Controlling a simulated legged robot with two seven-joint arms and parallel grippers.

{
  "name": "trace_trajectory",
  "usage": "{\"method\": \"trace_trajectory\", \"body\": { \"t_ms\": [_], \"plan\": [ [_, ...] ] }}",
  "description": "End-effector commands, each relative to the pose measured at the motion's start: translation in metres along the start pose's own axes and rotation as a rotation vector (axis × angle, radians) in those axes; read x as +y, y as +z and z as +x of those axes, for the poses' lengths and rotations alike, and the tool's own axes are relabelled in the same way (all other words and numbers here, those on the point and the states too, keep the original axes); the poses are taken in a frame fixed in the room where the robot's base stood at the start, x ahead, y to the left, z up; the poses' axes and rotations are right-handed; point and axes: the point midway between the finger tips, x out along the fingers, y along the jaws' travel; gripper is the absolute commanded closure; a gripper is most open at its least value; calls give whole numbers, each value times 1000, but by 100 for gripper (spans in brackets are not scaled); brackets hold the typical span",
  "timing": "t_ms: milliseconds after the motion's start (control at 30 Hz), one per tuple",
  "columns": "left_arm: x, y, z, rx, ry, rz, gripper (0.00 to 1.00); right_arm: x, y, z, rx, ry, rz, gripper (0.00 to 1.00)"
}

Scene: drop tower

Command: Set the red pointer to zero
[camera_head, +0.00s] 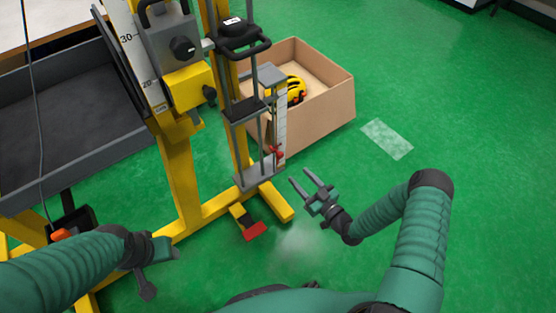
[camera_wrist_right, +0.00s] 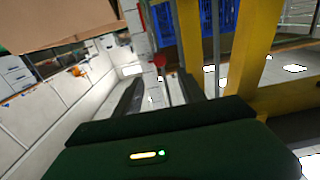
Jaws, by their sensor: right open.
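The red pointer (camera_head: 276,152) sits low on a white vertical scale (camera_head: 281,122) at the right side of the yellow drop tower. In the right wrist view the red pointer (camera_wrist_right: 159,61) shows ahead, between the fingers. My right gripper (camera_head: 307,181) is open and empty, below and to the right of the pointer, apart from it. Its fingers point toward the scale. My left gripper (camera_head: 150,272) is at the lower left, far from the pointer, and its jaw opening does not show clearly. The exact scale reading at the pointer is too small to tell.
A cardboard box (camera_head: 325,122) with a yellow helmet (camera_head: 291,91) stands behind the scale. A grey plate (camera_head: 259,176) and a red-tipped pedal (camera_head: 255,231) are low on the tower. A grey bin (camera_head: 60,150) is at left.

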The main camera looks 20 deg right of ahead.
Motion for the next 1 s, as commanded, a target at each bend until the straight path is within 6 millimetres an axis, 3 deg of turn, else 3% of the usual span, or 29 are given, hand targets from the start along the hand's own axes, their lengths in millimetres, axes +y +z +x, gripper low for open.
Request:
{"method": "trace_trajectory", "body": {
  "t_ms": [300,500,867,1000],
  "plan": [
    [0,9,36,-1,0,0,50,-1,6,84,0,-1,-1,53],
    [0,12,47,-1,0,0,50,0,4,118,-1,-1,-1,53],
    [0,12,47,-1,0,0,50,0,1,126,-3,0,1,54],
    [0,12,47,-1,0,0,50,0,1,125,-3,0,1,72]
  ]
}}
